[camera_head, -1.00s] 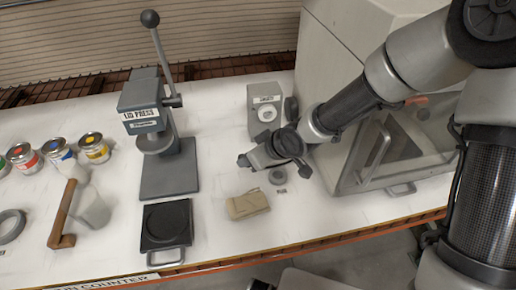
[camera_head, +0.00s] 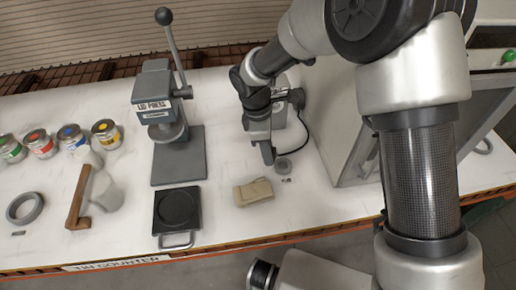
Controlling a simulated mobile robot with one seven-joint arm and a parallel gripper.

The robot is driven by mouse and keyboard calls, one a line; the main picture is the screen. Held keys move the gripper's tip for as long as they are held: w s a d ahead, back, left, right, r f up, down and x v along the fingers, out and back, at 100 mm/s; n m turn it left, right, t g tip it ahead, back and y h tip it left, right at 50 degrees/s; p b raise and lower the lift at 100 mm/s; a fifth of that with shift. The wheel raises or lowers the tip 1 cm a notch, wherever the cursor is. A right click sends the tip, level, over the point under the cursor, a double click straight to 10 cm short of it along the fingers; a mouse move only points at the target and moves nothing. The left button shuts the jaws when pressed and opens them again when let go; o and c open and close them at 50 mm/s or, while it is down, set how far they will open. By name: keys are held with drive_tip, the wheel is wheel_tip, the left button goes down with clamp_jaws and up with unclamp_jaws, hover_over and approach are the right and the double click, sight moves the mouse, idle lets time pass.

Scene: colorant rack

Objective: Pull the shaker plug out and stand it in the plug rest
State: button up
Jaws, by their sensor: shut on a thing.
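My gripper (camera_head: 266,150) points down in front of the grey shaker socket box (camera_head: 280,112), which it partly covers. Its jaws are shut on the shaker plug, which is hard to make out among the dark fingers. A black cord (camera_head: 306,132) loops from the right of the box down toward the gripper's tip. The plug rest, a small grey ring (camera_head: 284,165), lies on the counter just right of and below the gripper tip. Whether the plug is clear of the socket cannot be told.
A tan folded cloth (camera_head: 253,192) lies in front of the gripper. The lid press (camera_head: 160,108) stands to the left and a large grey cabinet (camera_head: 345,125) to the right.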

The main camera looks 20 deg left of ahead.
drive_tip(key=d+r, duration=0.1)
drive_tip(key=w+d+r+n+t+h, duration=0.1)
drive_tip(key=r, duration=0.1)
drive_tip(key=w+d+r+n+h, duration=0.1)
drive_tip(key=shift+d+r+t+p, duration=0.15)
drive_tip(key=shift+r+t+p, duration=0.1)
drive_tip(key=shift+t+p, duration=0.15)
drive_tip(key=shift+s+r, duration=0.1)
drive_tip(key=shift+f+b, duration=1.95)
drive_tip(key=shift+f, duration=1.05)
drive_tip(key=shift+f+b, duration=0.85)
drive_tip(key=shift+f, duration=0.35)
drive_tip(key=o, duration=1.2)
drive_tip(key=shift+c, duration=0.2)
drive_tip(key=shift+r, duration=0.1)
